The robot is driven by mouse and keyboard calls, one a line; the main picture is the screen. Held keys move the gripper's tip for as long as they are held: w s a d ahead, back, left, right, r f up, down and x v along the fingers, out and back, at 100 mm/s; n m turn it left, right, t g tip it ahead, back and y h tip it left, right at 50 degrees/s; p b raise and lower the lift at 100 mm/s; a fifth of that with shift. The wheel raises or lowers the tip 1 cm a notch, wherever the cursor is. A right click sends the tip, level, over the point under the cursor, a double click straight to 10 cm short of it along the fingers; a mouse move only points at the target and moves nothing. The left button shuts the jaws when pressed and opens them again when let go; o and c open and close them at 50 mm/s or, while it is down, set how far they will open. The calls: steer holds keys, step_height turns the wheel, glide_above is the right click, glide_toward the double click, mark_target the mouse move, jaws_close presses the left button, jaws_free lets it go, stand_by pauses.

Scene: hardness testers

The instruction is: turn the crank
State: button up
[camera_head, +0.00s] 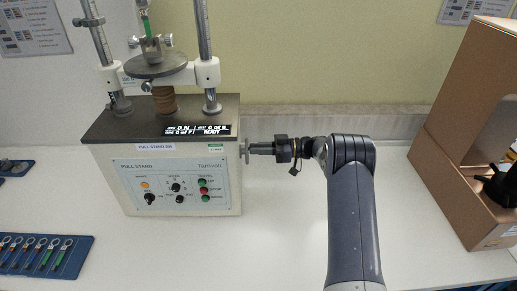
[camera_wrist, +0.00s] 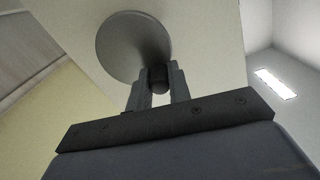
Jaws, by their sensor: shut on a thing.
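The pull stand (camera_head: 180,175) is a cream box with a dark top, standing on the white bench. Its crank is on the right side, seen edge-on as a thin disc (camera_head: 246,152). In the wrist view the crank is a round grey disc (camera_wrist: 122,42) with a dark knob (camera_wrist: 158,78) near its edge. My gripper (camera_head: 262,149) reaches the crank from the right. In the wrist view my gripper (camera_wrist: 159,82) has its two fingers closed on the knob, one on each side. The fingers partly hide the knob.
Posts, a round plate (camera_head: 155,65) and a small display (camera_head: 196,130) sit on top of the stand. A blue tray (camera_head: 72,262) with several tools lies at the front left. An open cardboard box (camera_head: 450,175) stands at the right. The bench between stand and box holds only my arm.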

jaws_close()
steer(key=shift+f+b, duration=0.15)
steer(key=shift+b, duration=0.25)
steer(key=n+b, duration=0.1)
steer(key=b, duration=0.1)
steer(key=f+n+b, duration=0.1)
steer(key=b, duration=0.1)
steer(key=shift+s, duration=0.3)
steer(key=shift+s+f+n+b, duration=0.1)
steer(key=shift+f+n+b, duration=0.55)
steer(key=shift+n+b, duration=2.6)
steer(key=shift+w+f+n+b, duration=0.1)
steer(key=shift+f+n+b, duration=0.6)
steer(key=shift+n+b, duration=2.55)
steer(key=shift+s+f+n+b, duration=0.1)
steer(key=shift+f+n+b, duration=0.55)
steer(key=shift+n+b, duration=2.55)
steer(key=m+b, duration=0.2)
steer(key=shift+b, duration=0.4)
